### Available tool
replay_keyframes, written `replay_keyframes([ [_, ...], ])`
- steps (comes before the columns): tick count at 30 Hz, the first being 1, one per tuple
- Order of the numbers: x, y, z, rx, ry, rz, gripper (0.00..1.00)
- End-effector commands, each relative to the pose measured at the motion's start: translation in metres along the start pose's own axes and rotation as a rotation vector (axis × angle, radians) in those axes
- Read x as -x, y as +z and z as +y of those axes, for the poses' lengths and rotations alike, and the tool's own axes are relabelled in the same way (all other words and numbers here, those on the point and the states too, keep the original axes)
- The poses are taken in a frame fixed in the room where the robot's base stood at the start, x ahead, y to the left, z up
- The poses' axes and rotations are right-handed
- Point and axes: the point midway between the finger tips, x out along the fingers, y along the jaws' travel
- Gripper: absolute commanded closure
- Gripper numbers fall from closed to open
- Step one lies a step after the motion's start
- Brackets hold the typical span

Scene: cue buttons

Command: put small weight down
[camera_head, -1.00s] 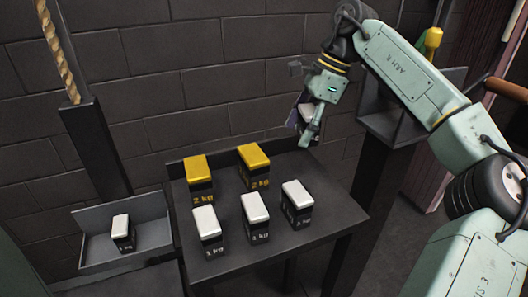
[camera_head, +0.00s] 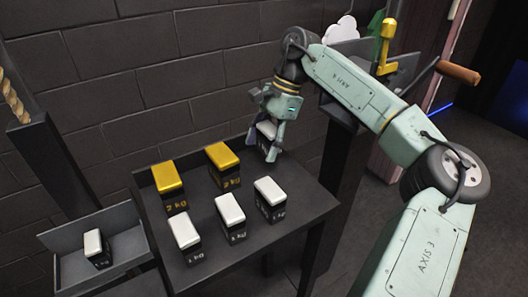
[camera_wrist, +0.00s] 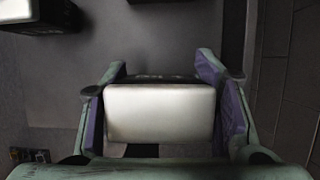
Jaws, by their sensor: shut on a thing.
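A small white-topped black weight (camera_head: 266,131) is between the fingers of my gripper (camera_head: 268,146) at the back right of the dark table (camera_head: 300,215). In the wrist view the white top of this held weight (camera_wrist: 160,112) fills the space between both purple-padded fingers. I cannot tell whether its base touches the table. Three white-topped 1 kg weights stand in the front row: left (camera_head: 186,238), middle (camera_head: 231,217) and right (camera_head: 270,199). Two yellow-topped 2 kg weights stand behind them, left (camera_head: 170,187) and right (camera_head: 223,166).
A grey tray (camera_head: 125,245) at the left holds another white-topped weight (camera_head: 97,248). A dark post (camera_head: 345,165) stands just right of the table. A brick wall (camera_head: 190,80) is close behind. The table's right front part is clear.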

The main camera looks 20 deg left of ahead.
Motion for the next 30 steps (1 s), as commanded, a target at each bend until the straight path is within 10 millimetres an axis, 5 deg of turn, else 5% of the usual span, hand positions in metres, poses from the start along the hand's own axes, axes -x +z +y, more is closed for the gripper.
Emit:
replay_keyframes([
  [7,-0.025,-0.01,0.0,0.001,-0.002,-0.001,1.0],
  [19,-0.031,-0.013,0.0,0.001,-0.003,0.0,1.0],
  [20,-0.031,-0.013,0.0,-0.001,0.0,0.0,0.44],
  [30,-0.031,-0.013,0.0,-0.001,0.0,0.0,0.25],
])
